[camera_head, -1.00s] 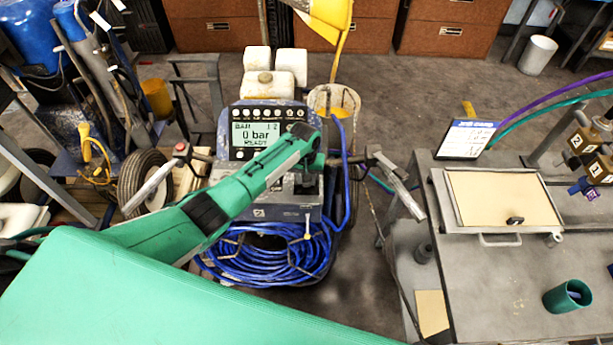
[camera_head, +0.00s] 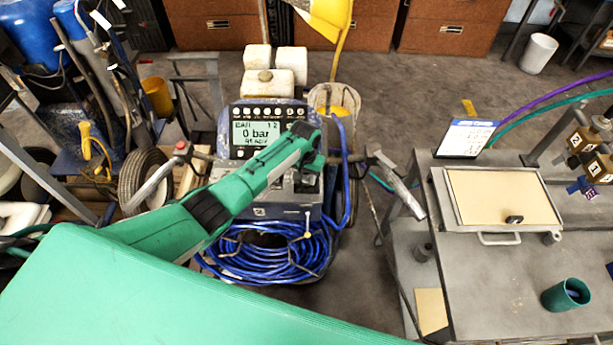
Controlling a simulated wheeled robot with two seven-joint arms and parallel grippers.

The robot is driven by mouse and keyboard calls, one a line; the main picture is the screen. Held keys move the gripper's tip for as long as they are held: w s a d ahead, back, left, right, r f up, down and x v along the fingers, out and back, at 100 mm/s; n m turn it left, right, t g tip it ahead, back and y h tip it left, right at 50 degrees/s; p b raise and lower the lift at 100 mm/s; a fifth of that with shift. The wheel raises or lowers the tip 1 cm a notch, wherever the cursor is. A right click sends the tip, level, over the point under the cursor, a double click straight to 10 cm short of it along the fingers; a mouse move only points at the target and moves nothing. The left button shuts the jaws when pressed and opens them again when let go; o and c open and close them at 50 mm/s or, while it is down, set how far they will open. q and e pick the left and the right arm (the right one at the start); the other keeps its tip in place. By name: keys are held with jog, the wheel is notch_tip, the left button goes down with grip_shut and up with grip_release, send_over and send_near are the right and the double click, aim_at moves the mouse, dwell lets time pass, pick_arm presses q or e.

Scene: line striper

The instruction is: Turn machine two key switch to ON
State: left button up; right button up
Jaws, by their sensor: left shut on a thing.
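The line striper machine (camera_head: 285,213) stands in the middle, with a small label that appears to read 2 on its front box. Its control panel has a screen (camera_head: 250,134) that reads 0 bar, with smaller text below. My left arm reaches across the machine from the left. Its gripper (camera_head: 307,183) points down at the right part of the machine's control box. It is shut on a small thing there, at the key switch. The key switch itself is hidden behind the gripper and wrist, so its position cannot be read. My right gripper is not in view.
A coiled blue hose (camera_head: 268,255) hangs at the machine's front. Handlebars (camera_head: 395,180) stick out on both sides. A grey workbench (camera_head: 500,280) with a framed board (camera_head: 500,197) and a green cup (camera_head: 567,294) stands at the right. Carts and hoses crowd the left.

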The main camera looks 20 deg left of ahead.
aim_at(306, 178)
pick_arm(q)
jog(key=o, duration=1)
jog(key=shift+c, duration=0.2)
jog(key=shift+r, duration=0.1)
notch_tip(306, 178, up, 14)
jog(key=b, duration=0.2)
jog(key=shift+a, duration=0.2)
